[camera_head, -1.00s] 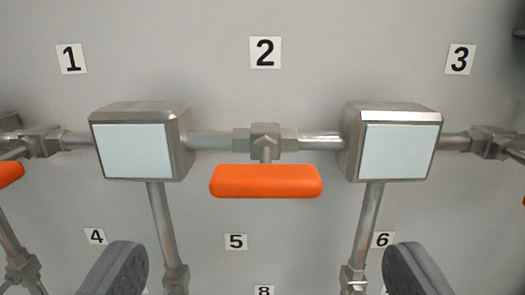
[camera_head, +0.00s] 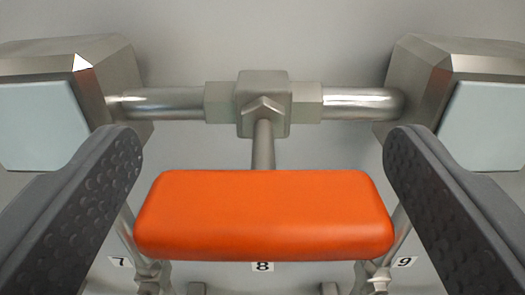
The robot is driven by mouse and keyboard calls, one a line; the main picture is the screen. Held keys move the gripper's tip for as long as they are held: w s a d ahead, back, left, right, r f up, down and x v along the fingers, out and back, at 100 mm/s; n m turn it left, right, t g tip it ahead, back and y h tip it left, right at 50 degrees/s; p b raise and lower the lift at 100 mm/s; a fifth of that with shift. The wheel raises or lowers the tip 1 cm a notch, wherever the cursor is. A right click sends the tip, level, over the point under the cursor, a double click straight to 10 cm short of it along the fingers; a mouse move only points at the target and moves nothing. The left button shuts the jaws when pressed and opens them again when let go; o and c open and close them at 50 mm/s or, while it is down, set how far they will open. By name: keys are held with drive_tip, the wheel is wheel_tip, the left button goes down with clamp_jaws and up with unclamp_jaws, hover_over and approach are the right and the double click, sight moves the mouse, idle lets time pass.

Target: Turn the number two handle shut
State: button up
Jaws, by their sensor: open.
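The number two handle (camera_head: 264,215) is an orange bar lying level across the middle of the view. It sits on a short metal stem (camera_head: 263,146) that comes out of a valve body (camera_head: 263,103) on a horizontal pipe. My gripper (camera_head: 262,165) is open, with one dark, dimpled finger on each side of the handle. A gap shows between each finger and the handle's end, and I see no contact. The number 2 label is out of view now.
Metal boxes with pale faces stand at left (camera_head: 38,125) and right (camera_head: 487,125), close behind my fingers. A horizontal pipe (camera_head: 165,103) joins them. Lower pipes and the labels 7 (camera_head: 121,262), 8 (camera_head: 262,267) and 9 (camera_head: 404,262) show on the grey wall below.

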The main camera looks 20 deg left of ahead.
drive_tip(key=shift+c, duration=0.3)
drive_tip(key=c, duration=0.9)
drive_tip(key=shift+a, duration=0.1)
drive_tip(key=shift+c, duration=0.2)
